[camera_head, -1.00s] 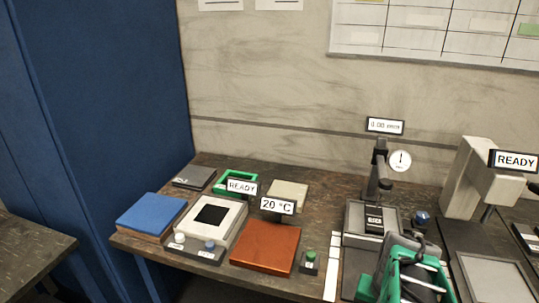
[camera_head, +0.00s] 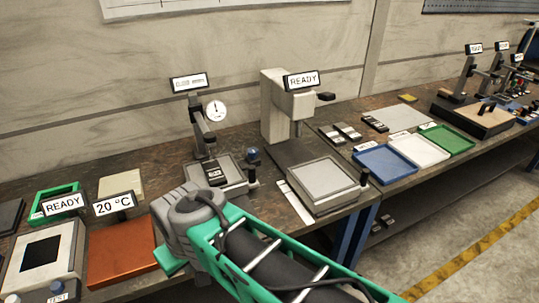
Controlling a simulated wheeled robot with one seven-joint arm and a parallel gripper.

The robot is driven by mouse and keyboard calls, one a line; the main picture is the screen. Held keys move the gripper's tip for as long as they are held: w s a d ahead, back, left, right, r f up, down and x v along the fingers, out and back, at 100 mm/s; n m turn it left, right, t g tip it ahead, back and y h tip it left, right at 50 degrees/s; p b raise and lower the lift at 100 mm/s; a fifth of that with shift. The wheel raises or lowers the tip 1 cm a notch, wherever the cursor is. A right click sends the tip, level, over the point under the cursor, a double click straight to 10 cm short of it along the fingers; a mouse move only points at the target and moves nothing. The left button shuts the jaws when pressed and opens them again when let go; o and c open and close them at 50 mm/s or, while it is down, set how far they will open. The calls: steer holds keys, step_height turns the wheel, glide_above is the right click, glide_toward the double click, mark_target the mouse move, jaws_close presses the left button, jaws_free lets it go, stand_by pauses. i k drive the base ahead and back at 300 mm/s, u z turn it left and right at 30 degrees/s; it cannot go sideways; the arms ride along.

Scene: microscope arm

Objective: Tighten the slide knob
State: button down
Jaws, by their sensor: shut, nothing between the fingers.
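A dial gauge stand with a dark column (camera_head: 201,130) and a round white dial (camera_head: 216,111) stands at the middle left of the bench. A blue-topped knob (camera_head: 252,155) is at the right of its base plate. A pale machine with an overhanging head (camera_head: 284,105) stands to its right, with a dark knob (camera_head: 325,96) on the head's right side. I cannot tell which knob is the slide knob. My green and grey arm crosses the foreground below the gauge stand. My gripper's fingers do not show.
A grey plate (camera_head: 323,178) lies in front of the pale machine. Blue (camera_head: 385,163), white (camera_head: 417,150) and green (camera_head: 446,139) trays lie farther right. An orange-brown plate (camera_head: 120,252) and a READY display (camera_head: 64,205) are at left. Small stands fill the far right.

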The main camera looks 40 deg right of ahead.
mark_target(253, 153)
steer(key=z, duration=1)
steer(key=k, duration=0.35)
steer(key=z, duration=1.3)
steer(key=i, duration=0.8)
steer(key=u, duration=1.1)
steer(key=i, duration=0.5)
steer(key=u, duration=0.55)
